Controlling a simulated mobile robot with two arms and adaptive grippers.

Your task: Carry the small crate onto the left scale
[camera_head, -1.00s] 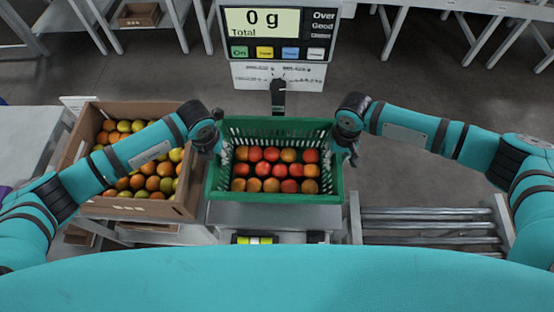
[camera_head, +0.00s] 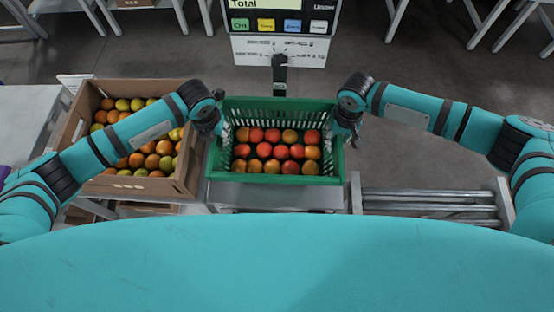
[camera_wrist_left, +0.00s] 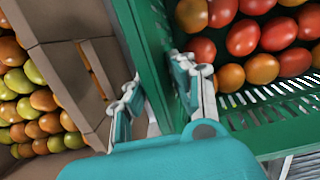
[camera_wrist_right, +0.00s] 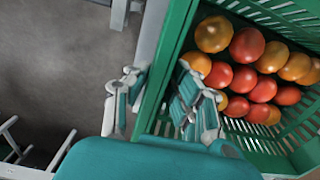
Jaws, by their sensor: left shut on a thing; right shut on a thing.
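The small green crate (camera_head: 275,179), filled with red and orange tomatoes, is level in the middle of the head view. My left gripper (camera_head: 217,130) is shut on its left wall, and my right gripper (camera_head: 347,132) is shut on its right wall. In the left wrist view one finger is on each side of the crate wall (camera_wrist_left: 150,60). The right wrist view shows the same grip on the opposite wall (camera_wrist_right: 165,75). A grey metal platform (camera_head: 275,199) shows below the crate's near side; I cannot tell whether the crate touches it.
A scale display (camera_head: 280,25) on a post stands behind the crate, its reading cut off. A cardboard box (camera_head: 150,188) of mixed tomatoes stands close on the left. A roller conveyor (camera_head: 430,205) lies at the right. Grey tables stand at the far back.

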